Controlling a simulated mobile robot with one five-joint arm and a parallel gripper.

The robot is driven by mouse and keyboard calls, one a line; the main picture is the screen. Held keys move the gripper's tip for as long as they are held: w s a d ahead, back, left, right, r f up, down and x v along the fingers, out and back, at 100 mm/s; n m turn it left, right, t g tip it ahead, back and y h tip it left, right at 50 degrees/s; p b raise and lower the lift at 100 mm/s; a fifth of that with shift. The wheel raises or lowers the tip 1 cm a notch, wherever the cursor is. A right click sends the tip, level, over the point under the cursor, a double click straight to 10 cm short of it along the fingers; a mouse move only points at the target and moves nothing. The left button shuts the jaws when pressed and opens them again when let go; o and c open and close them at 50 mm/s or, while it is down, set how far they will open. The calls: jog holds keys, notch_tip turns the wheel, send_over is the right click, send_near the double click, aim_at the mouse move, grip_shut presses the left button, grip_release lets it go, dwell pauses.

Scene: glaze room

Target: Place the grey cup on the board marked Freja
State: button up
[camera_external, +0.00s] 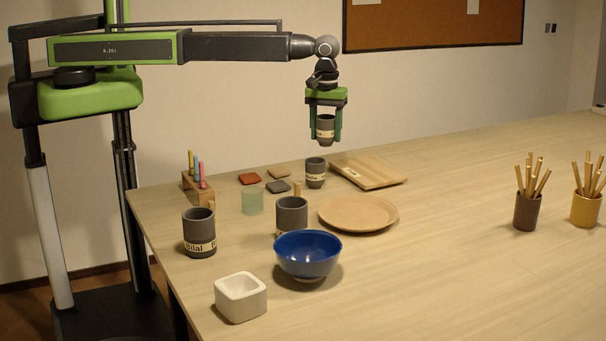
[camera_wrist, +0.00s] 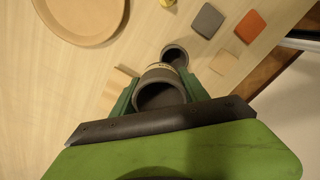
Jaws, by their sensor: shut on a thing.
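My gripper (camera_external: 326,138) is shut on a grey cup (camera_external: 325,124) with a pale label band, held upright above the far side of the table. In the wrist view the cup (camera_wrist: 160,96) sits between the green fingers, its dark opening facing the camera. The lettering on its band cannot be read. A pale wooden board (camera_external: 385,178) lies on the table, below and to the right of my gripper. It bears a small label too small to read. In the wrist view the board (camera_wrist: 120,84) shows only partly, beside the held cup and finger.
Another grey cup (camera_external: 316,174) stands left of the board.

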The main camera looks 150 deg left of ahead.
jog(key=s+a+f+b, duration=0.1)
jog(key=a+f+b, duration=0.1)
jog(key=a, duration=0.1)
jog(key=s+a+f+b, duration=0.1)
jog(key=s+a+f, duration=0.1)
jog(key=a, duration=0.1)
jog(key=s+a+f+b, duration=0.1)
jog(key=a+f+b, duration=0.1)
jog(key=a, duration=0.1)
jog(key=shift+s+a+f+b, duration=0.1)
jog(key=shift+s+f+b, duration=0.1)
jog(key=shift+f+b, duration=0.15)
jog(key=shift+s+a, duration=0.25)
jog(key=shift+a, duration=0.05)
notch_tip(320, 180, down, 4)
jog(key=b, duration=0.4)
jog(key=shift+f, duration=0.15)
jog(key=shift+d+r, duration=0.1)
jog(key=shift+r, duration=0.15)
jog(key=shift+f, duration=0.15)
jog(key=o, duration=1.5)
notch_tip(320, 180, up, 12)
jog(key=p, duration=1.2)
